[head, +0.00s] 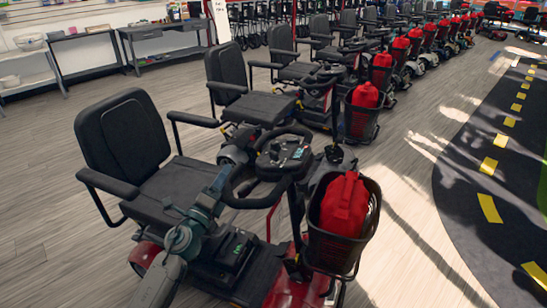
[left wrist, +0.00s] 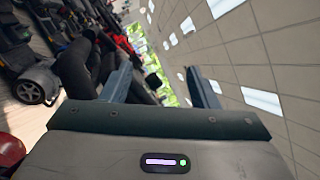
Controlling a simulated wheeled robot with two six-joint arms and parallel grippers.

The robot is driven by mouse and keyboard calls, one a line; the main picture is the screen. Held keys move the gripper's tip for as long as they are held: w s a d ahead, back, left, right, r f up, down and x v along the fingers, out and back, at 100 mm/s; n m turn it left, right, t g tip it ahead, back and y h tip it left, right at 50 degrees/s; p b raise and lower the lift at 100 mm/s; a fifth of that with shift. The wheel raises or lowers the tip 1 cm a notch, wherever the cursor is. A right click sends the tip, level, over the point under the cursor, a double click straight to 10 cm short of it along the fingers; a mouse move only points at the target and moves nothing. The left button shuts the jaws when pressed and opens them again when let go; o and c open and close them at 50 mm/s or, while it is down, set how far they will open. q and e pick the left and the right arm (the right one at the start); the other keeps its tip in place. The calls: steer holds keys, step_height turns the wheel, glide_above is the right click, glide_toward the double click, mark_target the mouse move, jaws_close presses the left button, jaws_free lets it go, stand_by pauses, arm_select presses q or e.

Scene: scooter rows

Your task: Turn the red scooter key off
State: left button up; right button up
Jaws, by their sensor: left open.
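The nearest scooter is red, with a red body (head: 290,290), a black seat (head: 125,135) and a black looped handlebar. Its dark console (head: 284,153) sits in the middle of the handlebar. I cannot make out the key on it. My left gripper (head: 222,180) is just left of the handlebar loop, in front of the seat, apart from the console in the picture. In the left wrist view its two fingers (left wrist: 158,72) are spread with nothing held between them; dark curved tubes show behind the left finger. My right gripper is not in view.
A black basket (head: 322,240) with a red bag (head: 345,204) hangs at the scooter's front. More scooters (head: 262,105) stand in a row behind. Grey tables (head: 165,40) are at the back left. Floor is clear at left, and a dark road mat (head: 490,165) lies right.

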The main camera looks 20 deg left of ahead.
mark_target(272, 155)
arm_select(q)
steer(key=w+d+m+g+h, duration=0.2)
steer(key=w+d+m, duration=0.1)
steer(key=w+m, duration=0.1)
steer(key=w+d+m+g+h+p, duration=0.1)
steer(key=w+d+m+g+h, duration=0.1)
steer(key=m, duration=0.5)
steer(key=w+d+m+g+h, duration=0.2)
steer(key=w+d+m, duration=0.3)
steer(key=w, duration=0.3)
steer(key=shift+w+d+r+m+g+h, duration=0.15)
steer(key=shift+m+h, duration=0.1)
steer(key=shift+h, duration=0.15)
steer(key=shift+w+r+m+g+h, duration=0.15)
steer(key=shift+m+h, duration=0.1)
steer(key=shift+h, duration=0.15)
steer(key=shift+s, duration=0.15)
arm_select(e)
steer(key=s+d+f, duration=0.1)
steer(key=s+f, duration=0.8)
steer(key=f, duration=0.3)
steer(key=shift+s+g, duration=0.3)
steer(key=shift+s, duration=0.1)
arm_select(q)
steer(key=c, duration=1)
steer(key=shift+p, duration=0.35)
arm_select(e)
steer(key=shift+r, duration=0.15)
